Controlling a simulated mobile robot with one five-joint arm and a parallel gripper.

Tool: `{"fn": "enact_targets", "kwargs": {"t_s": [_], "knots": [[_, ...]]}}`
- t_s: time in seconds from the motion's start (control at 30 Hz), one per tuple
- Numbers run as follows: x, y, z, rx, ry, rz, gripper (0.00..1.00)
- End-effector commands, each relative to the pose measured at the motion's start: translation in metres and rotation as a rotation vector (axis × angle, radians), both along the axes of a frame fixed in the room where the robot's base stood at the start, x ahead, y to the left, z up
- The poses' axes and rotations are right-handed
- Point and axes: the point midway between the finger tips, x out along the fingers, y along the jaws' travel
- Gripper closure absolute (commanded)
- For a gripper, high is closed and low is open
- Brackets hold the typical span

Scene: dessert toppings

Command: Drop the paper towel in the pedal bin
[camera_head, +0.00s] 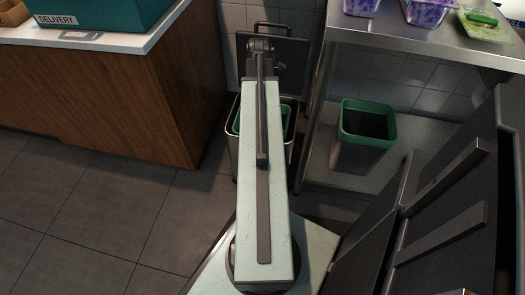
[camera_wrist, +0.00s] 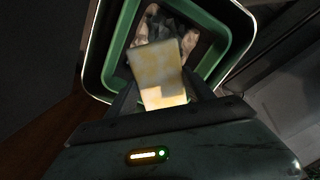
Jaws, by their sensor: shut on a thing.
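The paper towel (camera_wrist: 157,68) is a pale, yellow-mottled folded piece in the wrist view. My gripper (camera_wrist: 162,92) is shut on its lower part. The towel is over the mouth of the pedal bin (camera_wrist: 238,48), which has a green inner rim; crumpled grey and white waste (camera_wrist: 180,28) shows inside. In the head view the pedal bin (camera_head: 236,122) is partly hidden behind my arm, with its dark lid (camera_head: 292,62) raised against the tiled wall. My fingers and the towel are hidden in the head view.
Another green-rimmed bin (camera_head: 366,148) stands on the lower shelf of a steel table (camera_head: 430,42) at right. A wooden counter (camera_head: 130,95) with a teal delivery box (camera_head: 105,15) is at left. Dark tiled floor (camera_head: 75,220) is clear at lower left.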

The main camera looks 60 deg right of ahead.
Motion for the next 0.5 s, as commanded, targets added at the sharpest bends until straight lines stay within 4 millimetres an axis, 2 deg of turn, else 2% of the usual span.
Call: {"fn": "enact_targets", "kwargs": {"t_s": [0.03, 0.07, 0.33, 0.37, 0.43, 0.5], "knots": [[-0.0002, -0.0001, -0.0117, 0.000, 0.000, 0.000, 0.77], [-0.0002, -0.0001, -0.0132, 0.000, 0.000, -0.001, 0.77], [-0.0004, -0.0003, -0.0121, 0.000, 0.000, -0.001, 0.77], [-0.0004, -0.0003, -0.0120, 0.000, 0.000, -0.001, 0.37], [-0.0005, -0.0003, -0.0120, 0.000, 0.000, -0.001, 0.17], [-0.0005, -0.0004, -0.0120, 0.000, 0.000, -0.002, 0.14]]}}
